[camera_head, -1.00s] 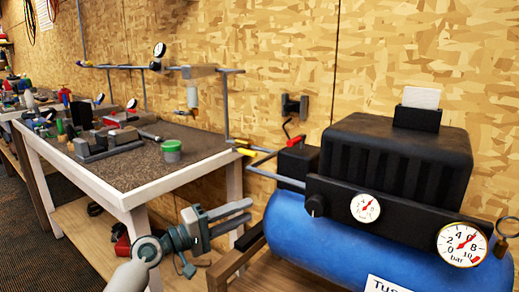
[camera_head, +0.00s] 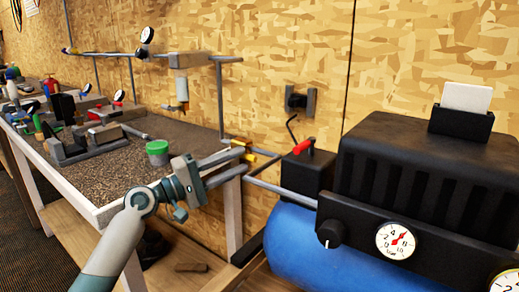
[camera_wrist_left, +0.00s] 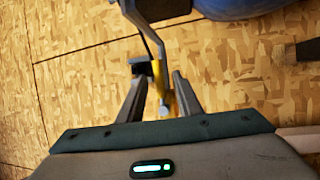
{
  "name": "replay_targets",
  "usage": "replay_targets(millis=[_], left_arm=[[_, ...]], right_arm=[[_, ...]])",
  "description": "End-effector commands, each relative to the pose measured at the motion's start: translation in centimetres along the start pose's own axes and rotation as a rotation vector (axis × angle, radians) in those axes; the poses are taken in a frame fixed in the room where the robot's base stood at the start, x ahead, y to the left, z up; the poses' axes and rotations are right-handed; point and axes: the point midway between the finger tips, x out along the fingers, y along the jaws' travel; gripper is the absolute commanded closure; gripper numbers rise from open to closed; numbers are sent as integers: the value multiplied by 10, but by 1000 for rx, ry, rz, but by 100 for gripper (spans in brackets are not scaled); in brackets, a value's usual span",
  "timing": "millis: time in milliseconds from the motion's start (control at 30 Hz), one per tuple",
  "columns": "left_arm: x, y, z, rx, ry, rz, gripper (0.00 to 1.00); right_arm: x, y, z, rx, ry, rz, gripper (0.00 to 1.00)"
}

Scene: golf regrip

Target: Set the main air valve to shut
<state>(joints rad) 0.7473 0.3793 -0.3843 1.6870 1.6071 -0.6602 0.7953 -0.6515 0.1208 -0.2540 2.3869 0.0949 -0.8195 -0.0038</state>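The main air valve appears to be the yellow-handled fitting (camera_head: 241,144) on the grey pipe, left of the compressor. In the left wrist view its yellow lever (camera_wrist_left: 158,82) stands between the fingers, beside a dark block and grey pipe. My left gripper (camera_head: 241,161) comes in from the left, its two fingers reaching to the valve and partly covering it. In the left wrist view the gripper (camera_wrist_left: 158,88) is open, a finger on each side of the lever; I cannot tell whether either touches it. My right gripper is out of view.
The blue compressor (camera_head: 300,245) with its black housing, knob and dials stands at right. The workbench (camera_head: 110,185) with a green-lidded tin (camera_head: 158,152) is at left. A pipe rail runs above.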

Motion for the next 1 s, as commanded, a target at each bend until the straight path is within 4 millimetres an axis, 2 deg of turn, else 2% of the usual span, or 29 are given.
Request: replay_targets(millis=[467, 1000], left_arm=[[5, 0, 0, 0, 0, 1, 68], [66, 0, 0, 0, -1, 1, 68]], right_arm=[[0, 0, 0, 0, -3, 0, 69], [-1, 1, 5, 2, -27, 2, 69]])
